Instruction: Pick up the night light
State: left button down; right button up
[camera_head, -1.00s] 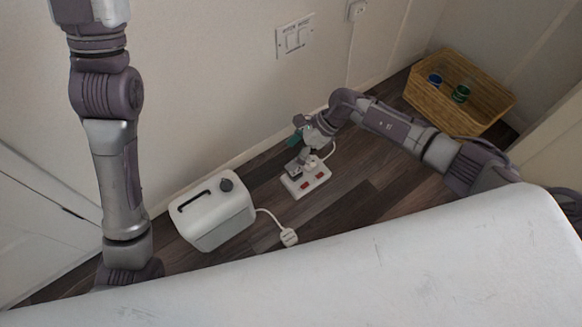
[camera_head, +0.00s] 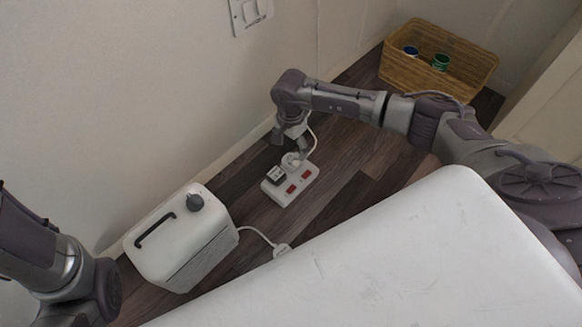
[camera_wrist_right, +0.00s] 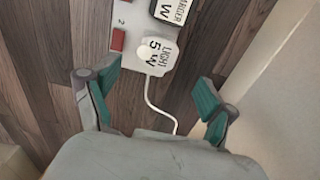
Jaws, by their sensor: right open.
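The night light (camera_wrist_right: 155,52) is a white plug-in piece with a rounded dome and the label "LIGHT 5 W". It sits at the end of a white power strip (camera_wrist_right: 122,12), on the floor by the wall; the strip also shows in the head view (camera_head: 305,183). In the head view the gripper (camera_head: 299,146) hangs by the strip and partly hides the light. My left gripper is out of view.
A white cable (camera_wrist_right: 152,98) leaves the strip between my fingers. The wall is close behind. A wicker basket (camera_head: 437,75) stands back right; a white surface (camera_head: 400,255) fills the foreground.

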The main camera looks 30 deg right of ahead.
aim_at(291, 160)
notch_tip(291, 160, down, 6)
jog(key=b, duration=0.5)
jog(key=shift+s, duration=0.15)
jog(key=shift+r, duration=0.1)
jog(key=c, duration=1.2)
jog(key=shift+c, duration=0.2)
